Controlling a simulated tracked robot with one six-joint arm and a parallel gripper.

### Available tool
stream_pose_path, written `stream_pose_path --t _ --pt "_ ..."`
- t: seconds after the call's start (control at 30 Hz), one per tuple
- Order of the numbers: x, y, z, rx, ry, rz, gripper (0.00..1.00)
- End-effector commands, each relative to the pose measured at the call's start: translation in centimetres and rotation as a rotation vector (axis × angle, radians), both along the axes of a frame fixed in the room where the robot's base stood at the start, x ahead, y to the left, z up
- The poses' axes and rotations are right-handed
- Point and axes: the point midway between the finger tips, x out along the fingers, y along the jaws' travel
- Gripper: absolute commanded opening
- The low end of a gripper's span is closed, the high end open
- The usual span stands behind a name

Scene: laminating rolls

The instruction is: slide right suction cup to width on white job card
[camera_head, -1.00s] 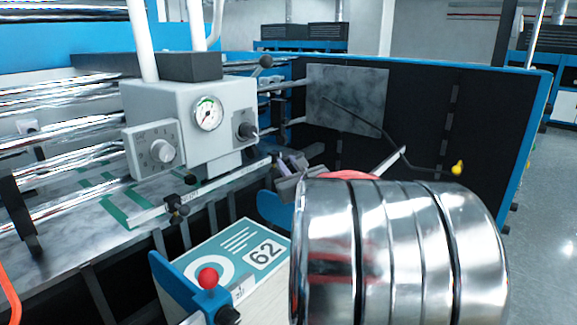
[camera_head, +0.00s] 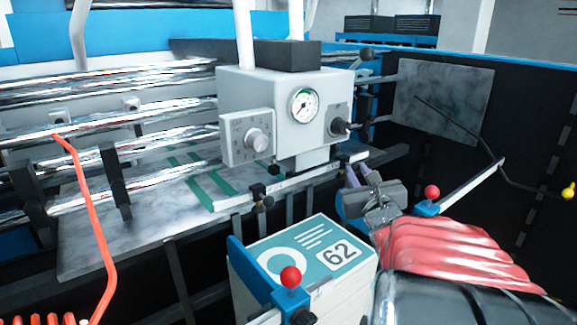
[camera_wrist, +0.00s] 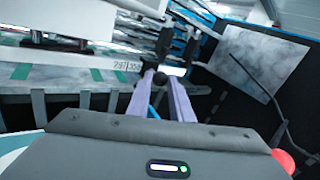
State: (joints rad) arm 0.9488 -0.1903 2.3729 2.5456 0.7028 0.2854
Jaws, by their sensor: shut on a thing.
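A white rail (camera_head: 290,186) runs along the front of the machine's bed. A black suction-cup holder with a knob (camera_head: 262,195) sits on it, left of centre. My gripper (camera_head: 354,172) is at the rail's right end. In the wrist view its two pale purple fingers (camera_wrist: 160,84) are shut on a small black knob (camera_wrist: 160,78), apparently that of the right suction cup. The cup itself is hidden. A white strip (camera_wrist: 127,67) left of the fingertips bears figures like "297" and "350"; I cannot tell whether it is the job card.
A grey control box (camera_head: 285,110) with a gauge stands above the rail. A teal-topped stack marked 62 (camera_head: 315,245) lies below, between blue guides with red knobs (camera_head: 291,277). A grey plate (camera_head: 443,98) and a yellow-tipped rod (camera_head: 568,190) are at right.

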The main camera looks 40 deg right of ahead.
Motion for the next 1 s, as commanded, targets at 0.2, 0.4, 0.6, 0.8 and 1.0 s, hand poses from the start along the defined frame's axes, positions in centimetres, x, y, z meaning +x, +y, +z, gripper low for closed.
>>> stream_pose_path --t 0.2,0.4,0.6,0.8,1.0 --pt "-0.17 0.13 0.08 -0.003 -0.001 0.002 0.00" --pt "-0.21 0.04 0.08 -0.003 -0.001 -0.001 0.24" --pt "-0.28 -0.02 0.03 -0.002 -0.001 -0.003 0.38" --pt "-0.31 -0.06 0.01 -0.001 0.000 -0.004 0.38" --pt "-0.53 0.42 0.07 -0.003 0.000 -0.003 0.38"
